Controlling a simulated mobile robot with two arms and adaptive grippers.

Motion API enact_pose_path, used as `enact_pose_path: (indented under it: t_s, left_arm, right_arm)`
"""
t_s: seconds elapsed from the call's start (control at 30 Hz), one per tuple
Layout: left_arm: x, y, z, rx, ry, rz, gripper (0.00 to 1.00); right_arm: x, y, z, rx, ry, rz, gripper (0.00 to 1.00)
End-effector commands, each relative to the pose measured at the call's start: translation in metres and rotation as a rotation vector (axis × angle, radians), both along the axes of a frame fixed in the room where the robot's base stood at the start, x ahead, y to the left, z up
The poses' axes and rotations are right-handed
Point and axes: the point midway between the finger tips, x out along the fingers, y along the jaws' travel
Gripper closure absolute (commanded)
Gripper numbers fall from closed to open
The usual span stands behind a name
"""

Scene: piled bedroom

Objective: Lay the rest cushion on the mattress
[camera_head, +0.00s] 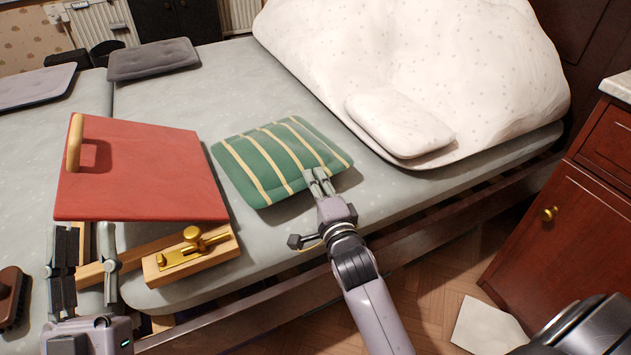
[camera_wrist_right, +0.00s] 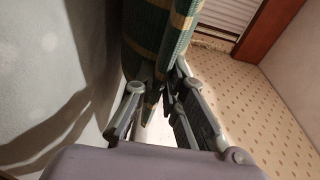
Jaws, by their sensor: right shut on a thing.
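A green cushion with cream stripes (camera_head: 270,162) is over the middle of the grey mattress (camera_head: 210,85), near its front edge. My right gripper (camera_head: 318,182) is shut on the cushion's near right edge. In the right wrist view, the cushion's edge (camera_wrist_right: 178,40) sits between the fingers (camera_wrist_right: 165,90), and a shadow falls on the mattress. I cannot tell whether the cushion touches the mattress. My left gripper (camera_head: 84,262) is at the lower left, its fingers apart, near a wooden bar and away from the cushion.
A red board with a wooden handle (camera_head: 140,180) and a wooden block with a brass latch (camera_head: 192,255) are left of the cushion. A large white speckled bedding pile (camera_head: 430,60) fills the back right. Flat grey cushions (camera_head: 152,58) lie behind. A dark red cabinet (camera_head: 580,220) stands right.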

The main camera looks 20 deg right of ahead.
Motion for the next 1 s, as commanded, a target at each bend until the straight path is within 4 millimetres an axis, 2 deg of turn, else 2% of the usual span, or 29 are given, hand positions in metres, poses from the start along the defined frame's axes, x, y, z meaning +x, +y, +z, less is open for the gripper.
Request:
enact_pose_path:
  t_s: [1.0]
  left_arm:
    - [-0.008, 0.001, 0.011, -0.019, -0.070, -0.003, 0.66]
  right_arm:
    - [0.000, 0.000, -0.005, 0.001, -0.004, 0.000, 1.00]
